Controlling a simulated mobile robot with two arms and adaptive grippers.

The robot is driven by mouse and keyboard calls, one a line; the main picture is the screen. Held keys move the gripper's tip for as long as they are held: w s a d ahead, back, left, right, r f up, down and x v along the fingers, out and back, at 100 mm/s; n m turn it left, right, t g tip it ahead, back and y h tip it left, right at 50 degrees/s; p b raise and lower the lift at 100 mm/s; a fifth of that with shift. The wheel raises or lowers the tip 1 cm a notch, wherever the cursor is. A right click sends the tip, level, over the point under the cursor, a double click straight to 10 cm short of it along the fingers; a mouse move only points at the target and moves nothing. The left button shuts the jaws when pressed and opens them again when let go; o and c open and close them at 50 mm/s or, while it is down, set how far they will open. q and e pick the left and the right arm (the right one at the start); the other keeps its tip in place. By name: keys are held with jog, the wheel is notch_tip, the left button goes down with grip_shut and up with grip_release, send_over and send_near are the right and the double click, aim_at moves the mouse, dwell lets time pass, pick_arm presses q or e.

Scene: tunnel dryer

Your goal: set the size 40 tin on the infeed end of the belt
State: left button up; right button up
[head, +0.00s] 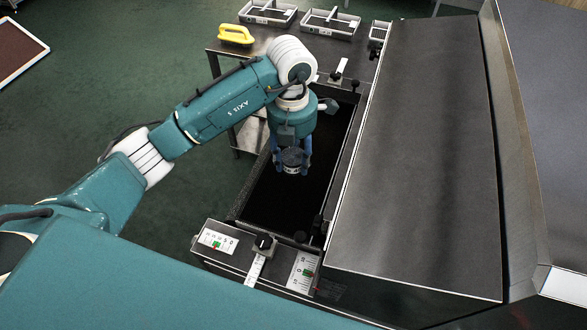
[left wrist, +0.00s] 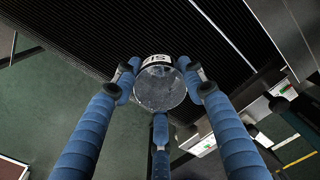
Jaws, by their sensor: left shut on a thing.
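My left gripper (head: 291,163) points down and is shut on a round metal tin (head: 293,156). In the left wrist view the blue fingers (left wrist: 160,90) close around the tin (left wrist: 160,88), which shows a grey, speckled top and part of a white label with black letters. The size number cannot be read. The tin appears over the dark belt (head: 275,207), between the side rails; I cannot tell whether it touches the belt. The belt's ribbed surface also shows in the left wrist view (left wrist: 100,28). My right gripper is not in view.
A large metal dryer hood (head: 420,150) stands right of the belt. Beyond are a yellow-handled object (head: 235,34) and grey trays (head: 268,11) on a table.

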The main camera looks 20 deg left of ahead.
aim_at(293, 179)
pick_arm(q)
notch_tip(293, 179, down, 5)
jog(key=shift+f+p, duration=0.15)
jog(key=shift+p, duration=0.2)
jog(key=shift+c, duration=0.2)
jog(key=shift+f, duration=0.2)
jog(key=o, duration=1.1)
jog(key=shift+c, duration=0.2)
jog(key=shift+r, duration=0.1)
